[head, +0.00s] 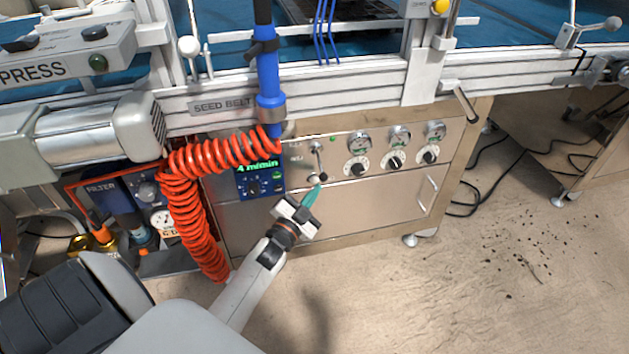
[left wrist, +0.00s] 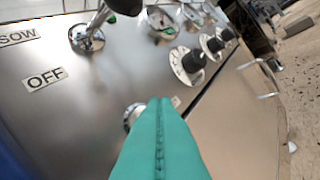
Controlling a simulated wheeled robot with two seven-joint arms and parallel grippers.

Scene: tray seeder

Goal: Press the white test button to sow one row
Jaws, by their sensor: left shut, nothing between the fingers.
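A small white round button (head: 312,179) in a metal ring sits low on the steel control panel (head: 390,190), beside the lever's black knob. In the left wrist view the white button (left wrist: 131,115) shows only in part, as the teal fingers cover its right side. My left gripper (head: 317,188) is shut and empty, its fingertips pointing at the panel right by the button. In the left wrist view the left gripper (left wrist: 160,101) has its fingers pressed together. I cannot tell whether the tips touch the button. My right gripper is not in view.
A metal lever (head: 317,155) with a black knob stands above the button, by SOW and OFF labels. Several dials (head: 394,163) lie to the right. A blue display box (head: 259,180) and a coiled orange hose (head: 180,185) are to the left.

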